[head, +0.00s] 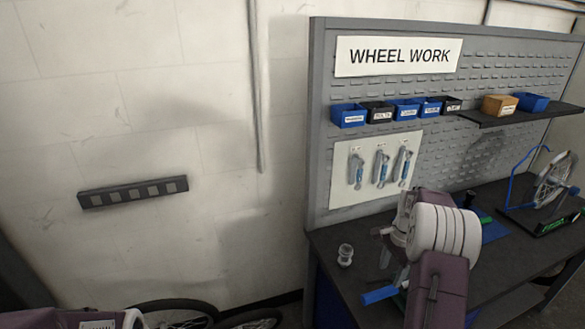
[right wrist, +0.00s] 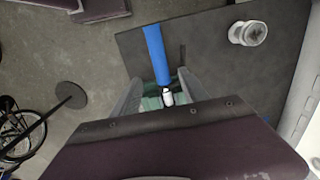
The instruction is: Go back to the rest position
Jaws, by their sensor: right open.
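My right gripper (head: 385,246) is over the left front part of the workbench (head: 330,240), its arm bent in front of the bench. In the right wrist view its two grey fingers (right wrist: 160,80) stand apart, with a blue bar (right wrist: 155,52) showing between and beyond them. I cannot tell whether the fingers touch the bar. A small white and green part shows near the finger bases. The blue bar also shows in the head view (head: 379,295) at the bench's front edge. My left gripper is not in view; only part of my left arm may show at the bottom left.
A small silver hub-like part (head: 345,255) stands on the bench, left of the right gripper. A wheel on a stand (head: 553,183) is at the right. A pegboard (head: 480,70) with bins and tools rises behind. Bicycle wheels (head: 178,312) are at the lower left.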

